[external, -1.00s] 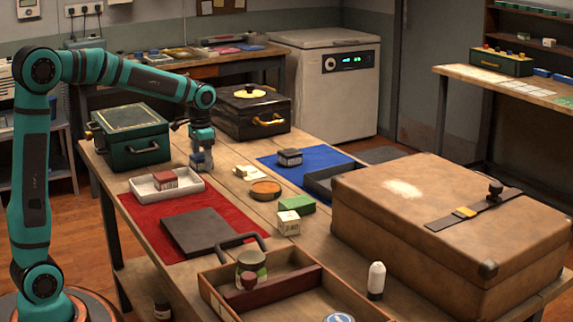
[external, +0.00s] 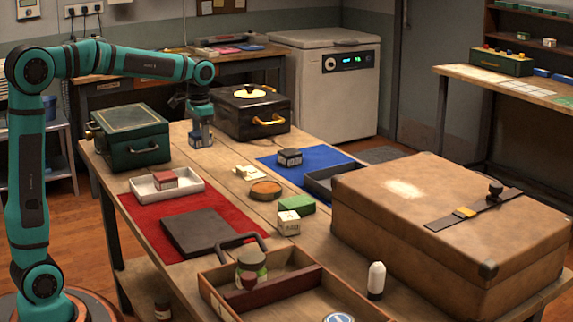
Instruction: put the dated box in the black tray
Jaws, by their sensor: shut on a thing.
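My gripper (external: 200,122) is shut on a small blue-grey box (external: 200,139) with a pale label, held above the far part of the wooden table. Any date on it is too small to read. The black tray (external: 318,188) lies at the right edge of the blue mat, partly hidden behind the brown suitcase, and its visible inside looks empty. My gripper is to the left of it and farther back. A dark box with a light label (external: 290,157) sits on the blue mat. A white printed cube (external: 289,223) stands nearer the front; its print is not readable.
A white tray (external: 194,190) with a red-topped box lies on the red mat. A green case (external: 130,142), a black case (external: 250,118) and a large suitcase (external: 450,230) are tall obstacles. A round orange-brown dish (external: 266,190) and a green box (external: 297,204) lie mid-table.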

